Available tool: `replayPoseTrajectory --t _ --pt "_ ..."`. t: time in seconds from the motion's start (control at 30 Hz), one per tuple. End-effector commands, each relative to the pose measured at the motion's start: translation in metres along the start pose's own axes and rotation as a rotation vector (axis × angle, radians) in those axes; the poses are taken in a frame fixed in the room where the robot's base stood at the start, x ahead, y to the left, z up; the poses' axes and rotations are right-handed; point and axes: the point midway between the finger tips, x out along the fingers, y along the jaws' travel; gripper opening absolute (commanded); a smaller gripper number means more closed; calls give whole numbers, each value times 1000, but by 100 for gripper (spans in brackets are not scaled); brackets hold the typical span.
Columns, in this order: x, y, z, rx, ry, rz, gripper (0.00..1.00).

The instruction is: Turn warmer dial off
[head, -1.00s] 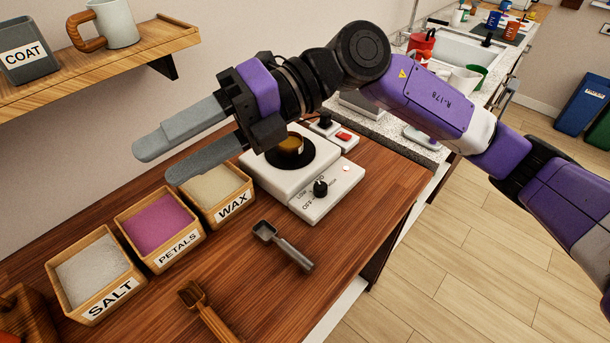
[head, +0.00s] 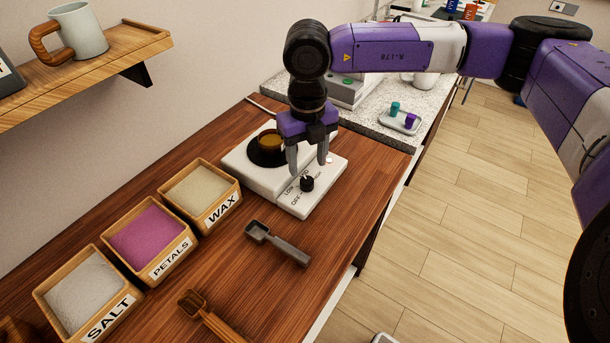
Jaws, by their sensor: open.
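The white warmer (head: 322,192) sits on the wooden counter with a round black plate and an amber-filled vessel (head: 270,142) on it. Its small black dial (head: 307,184) is on the front panel, with the labels LOW and OFF to its left. The dial's exact setting is too small to tell. My gripper (head: 308,167) points down over the front panel, its two grey fingers apart and empty. The fingertips are close to the dial, just behind and above it in the picture. I cannot tell whether they touch it.
Wooden boxes labelled WAX (head: 226,207), PETALS (head: 192,252) and SALT (head: 127,310) stand to the left. A dark metal scoop (head: 279,244) and a wooden scoop (head: 212,318) lie in front. A small tray (head: 397,121) with a teal and a purple piece is behind right.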

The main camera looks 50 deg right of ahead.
Motion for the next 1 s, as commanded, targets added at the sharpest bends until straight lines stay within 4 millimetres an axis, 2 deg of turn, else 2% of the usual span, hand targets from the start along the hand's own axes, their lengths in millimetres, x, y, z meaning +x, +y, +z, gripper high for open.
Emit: replayPoseTrajectory --t 0.2,0.33,0.5,0.73,0.77,1.0 --pt "34 2 -1 -1 4 4 52" --pt "48 1 0 -1 2 4 52" --pt "57 2 -1 -3 1 4 52" --pt "58 2 0 -3 1 4 52" --pt "58 2 0 -3 1 4 48" --pt "58 2 0 -3 1 4 1"
